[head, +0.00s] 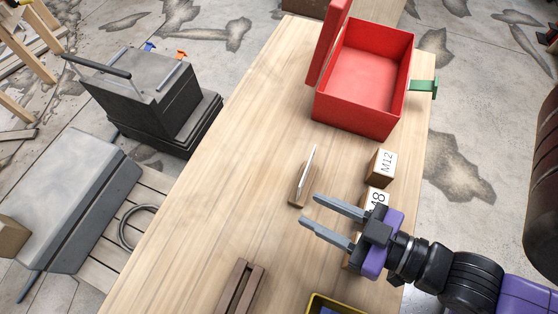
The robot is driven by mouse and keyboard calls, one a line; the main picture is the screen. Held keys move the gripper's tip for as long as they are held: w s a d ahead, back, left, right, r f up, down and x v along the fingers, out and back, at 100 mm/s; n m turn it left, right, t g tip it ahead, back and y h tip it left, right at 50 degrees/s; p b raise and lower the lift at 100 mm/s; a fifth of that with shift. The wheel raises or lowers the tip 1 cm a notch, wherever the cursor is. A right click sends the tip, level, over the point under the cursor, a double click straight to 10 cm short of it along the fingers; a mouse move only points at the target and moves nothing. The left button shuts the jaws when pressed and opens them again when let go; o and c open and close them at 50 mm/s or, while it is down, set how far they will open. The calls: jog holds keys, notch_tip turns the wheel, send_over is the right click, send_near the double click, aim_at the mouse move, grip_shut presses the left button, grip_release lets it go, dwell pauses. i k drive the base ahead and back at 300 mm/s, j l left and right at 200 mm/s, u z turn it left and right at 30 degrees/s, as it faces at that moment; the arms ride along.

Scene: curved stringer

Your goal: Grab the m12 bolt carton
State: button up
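The M12 bolt carton (381,167) is a small brown box with a white label reading M12. It stands near the right edge of the wooden table, in front of the red box. My gripper (308,216) is open, with its two grey fingers apart and pointing left. Nothing shows between the fingertips. The gripper is nearer to me than the M12 carton and to its lower left, apart from it in the picture. A similar carton labelled M8 (376,196) stands just in front of the M12 carton, partly hidden by my gripper.
An open red box (365,119) stands at the table's far end. A small wooden holder with an upright white card (304,184) is left of the cartons. A slotted wooden piece (240,290) and a yellow-rimmed bin (334,304) are at the front. The table's left side (205,215) is clear.

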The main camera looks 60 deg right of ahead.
aim_at(381, 170)
jog(key=k+l+u, duration=0.2)
jog(key=k+l, duration=0.3)
jog(key=k+l+u, duration=0.15)
jog(key=k+l, duration=0.25)
jog(key=k, duration=0.25)
jog(key=i+l, duration=0.2)
